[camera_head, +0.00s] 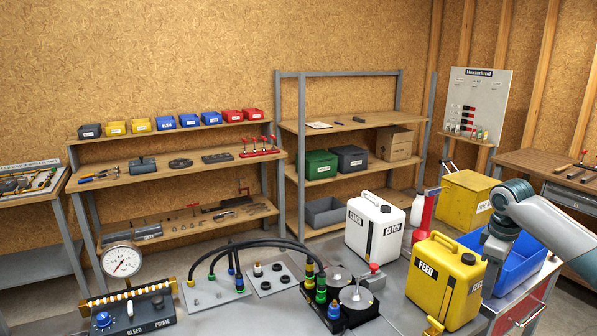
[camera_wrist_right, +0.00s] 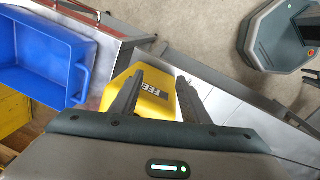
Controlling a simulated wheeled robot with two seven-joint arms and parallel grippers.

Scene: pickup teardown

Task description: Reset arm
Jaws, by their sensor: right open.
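My right arm comes in from the right in the head view, bent over the space between the yellow FEED jug (camera_head: 441,283) and the blue bin (camera_head: 530,262). In the right wrist view my right gripper (camera_wrist_right: 159,76) is open, with its two dark fingers apart. The yellow jug (camera_wrist_right: 152,101) shows beyond and between the fingers; I see no grip on it. The fingertips are hard to make out in the head view. My left gripper is in neither view.
The grey bench holds a white CATCH jug (camera_head: 374,228), a hose manifold, a dial gauge (camera_head: 121,262) and a BLEED/PRIME box (camera_head: 130,311). A yellow bin (camera_head: 466,197) stands behind the blue bin. Shelves with small bins line the wall.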

